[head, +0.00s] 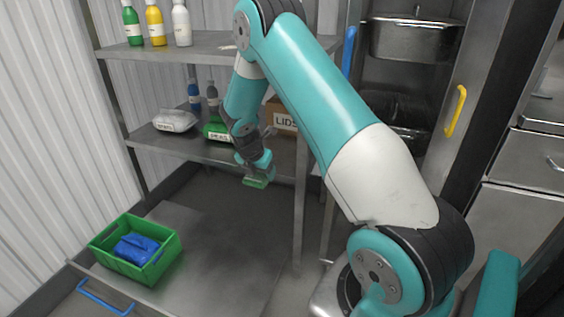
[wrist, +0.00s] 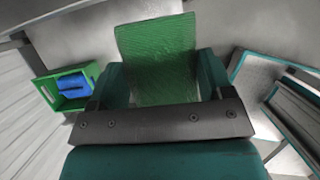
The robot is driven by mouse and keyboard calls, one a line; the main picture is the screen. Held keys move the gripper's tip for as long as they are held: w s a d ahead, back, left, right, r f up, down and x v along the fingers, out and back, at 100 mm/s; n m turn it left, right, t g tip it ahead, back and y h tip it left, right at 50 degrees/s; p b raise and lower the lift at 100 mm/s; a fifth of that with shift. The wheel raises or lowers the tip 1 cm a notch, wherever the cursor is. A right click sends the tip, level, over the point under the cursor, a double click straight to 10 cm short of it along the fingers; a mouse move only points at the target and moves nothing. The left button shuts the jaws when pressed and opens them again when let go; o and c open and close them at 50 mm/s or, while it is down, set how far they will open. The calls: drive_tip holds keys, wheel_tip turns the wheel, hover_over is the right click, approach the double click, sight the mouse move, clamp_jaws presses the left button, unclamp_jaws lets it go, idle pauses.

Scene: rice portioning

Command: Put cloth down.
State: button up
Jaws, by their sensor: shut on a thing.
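A green cloth (wrist: 158,62) is held between the fingers of my gripper (wrist: 160,92) in the wrist view. In the head view my gripper (head: 255,176) hangs down in front of the shelves, with the green cloth (head: 255,183) at its tip. The cloth is in the air, above and to the right of a green crate (head: 165,268). A folded blue cloth (head: 136,248) lies in the crate. The crate (wrist: 92,72) and the blue cloth (wrist: 72,86) also show at the left of the wrist view.
The crate stands on a grey steel surface (head: 215,265), bare to its right. Behind are shelves with bottles (head: 155,22), a white bag (head: 174,121), a green bag (head: 217,131) and a box marked LIDS (head: 285,120). A shelf post (head: 300,205) stands right of my gripper.

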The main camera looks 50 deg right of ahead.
drive_tip(key=b, duration=0.2)
hover_over(283, 158)
drive_tip(key=a, duration=0.3)
drive_tip(key=shift+s+d, duration=0.25)
drive_tip(key=shift+s, duration=0.15)
drive_tip(key=x, duration=0.2)
drive_tip(key=shift+w+d+f, duration=0.1)
drive_tip(key=shift+d+f, duration=0.15)
drive_tip(key=shift+d, duration=0.15)
drive_tip(key=shift+f, duration=0.4)
drive_tip(key=shift+f, duration=0.1)
drive_tip(key=shift+f, duration=0.15)
drive_tip(key=o, duration=0.8)
drive_tip(key=shift+b, duration=0.35)
drive_tip(key=shift+b, duration=0.4)
